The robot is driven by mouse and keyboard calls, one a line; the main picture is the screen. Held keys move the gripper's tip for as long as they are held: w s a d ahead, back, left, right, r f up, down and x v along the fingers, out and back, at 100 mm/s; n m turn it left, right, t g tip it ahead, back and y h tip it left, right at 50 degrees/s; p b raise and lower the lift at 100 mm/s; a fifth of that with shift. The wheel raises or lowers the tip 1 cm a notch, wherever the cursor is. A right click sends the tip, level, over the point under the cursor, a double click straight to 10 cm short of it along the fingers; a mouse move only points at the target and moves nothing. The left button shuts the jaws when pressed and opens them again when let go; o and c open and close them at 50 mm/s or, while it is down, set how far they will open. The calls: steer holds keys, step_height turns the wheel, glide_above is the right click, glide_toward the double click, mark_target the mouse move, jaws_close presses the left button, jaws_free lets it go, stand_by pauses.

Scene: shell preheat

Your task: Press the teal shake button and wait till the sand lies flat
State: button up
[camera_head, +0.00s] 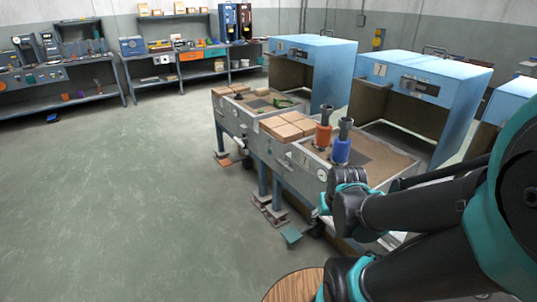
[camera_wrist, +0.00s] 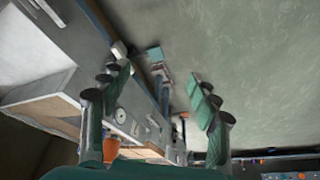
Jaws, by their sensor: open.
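My gripper (camera_wrist: 158,95) shows in the wrist view with two teal-and-dark fingers wide apart and nothing between them. In the head view my arm reaches in from the right and ends by the near front corner of the nearest bench; the fingers are hard to make out there. A small teal block (camera_head: 291,237) sits low by the bench foot, and a teal piece (camera_wrist: 153,53) shows beyond the fingers. I cannot tell whether this is the shake button. Brown sand (camera_head: 385,161) lies in the bench tray; its flatness is not clear.
An orange cylinder (camera_head: 323,137) and a blue cylinder (camera_head: 341,150) stand on the sand, beside tan blocks (camera_head: 287,127). Blue open-fronted ovens (camera_head: 420,75) stand behind the benches. A round wooden top (camera_head: 295,287) is at the bottom. The floor at left is clear.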

jaws_close()
stand_by(1.4)
